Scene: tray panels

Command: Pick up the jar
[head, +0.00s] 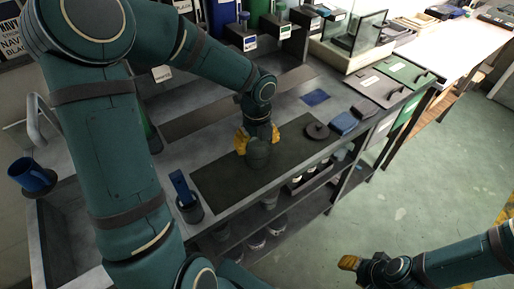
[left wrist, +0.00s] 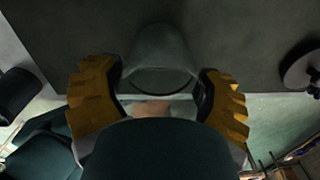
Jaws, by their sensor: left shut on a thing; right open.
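The jar (head: 258,155) is a dark grey-green rounded thing over the dark mat (head: 215,185) on the bench. My left gripper (head: 259,138), with yellow fingers, comes down from above and is shut on the jar. In the left wrist view the grey jar (left wrist: 158,48) lies between the two yellow fingers (left wrist: 160,98), one on each side. Whether its base touches the mat I cannot tell. My right gripper (head: 350,263) is open and empty at the lower right, over the green floor, away from the bench.
A round dark lid-like disc (head: 317,130) lies at the mat's right end, with blue items (head: 344,123) beside it. A dark cup holding a blue thing (head: 187,200) stands left of the mat. A blue mug (head: 28,175) is at the far left. Labelled bins line the back.

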